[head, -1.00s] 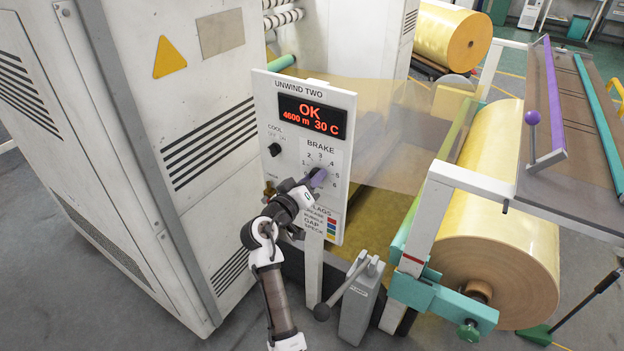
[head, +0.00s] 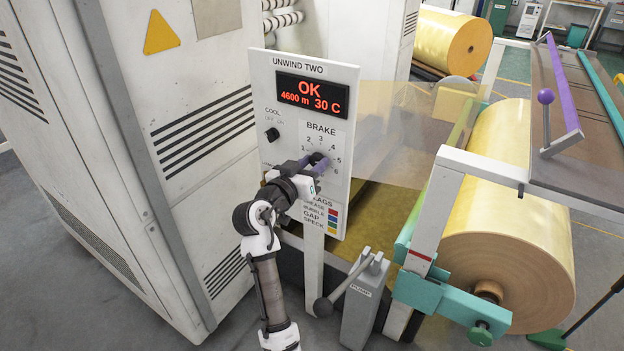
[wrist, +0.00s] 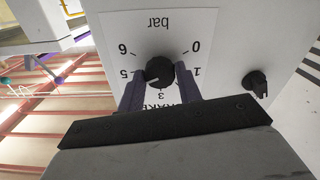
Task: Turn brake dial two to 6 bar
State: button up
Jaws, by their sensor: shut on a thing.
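The brake dial is a black round knob (wrist: 160,71) on the white panel marked UNWIND TWO (head: 338,88). In the wrist view the scale is upside down. The knob's white mark points down-left, between 3 and 5, about at the 4, which my finger hides. My gripper (wrist: 157,76) has its two purple fingers on either side of the knob, shut on it. In the head view my gripper (head: 312,164) reaches the dial from the lower left and covers part of the scale. The display (head: 312,95) reads OK, 4600 m, 30 C.
A smaller black COOL knob (head: 272,134) sits left of the dial; it also shows in the wrist view (wrist: 256,84). Below right stands a grey lever box (head: 362,305). A big yellow roll (head: 510,240) is at right, a white cabinet (head: 150,180) at left.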

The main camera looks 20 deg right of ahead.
jog(key=m+b, duration=0.4)
jog(key=b, duration=0.1)
jog(key=m+b, duration=0.2)
jog(key=b, duration=0.1)
jog(key=shift+f, duration=0.3)
jog(key=m+b, duration=0.4)
jog(key=shift+r, duration=0.2)
jog(key=shift+m, duration=0.3)
jog(key=o, duration=1)
jog(key=b+v, duration=0.1)
jog(key=v, duration=1.3)
jog(key=shift+d, duration=0.1)
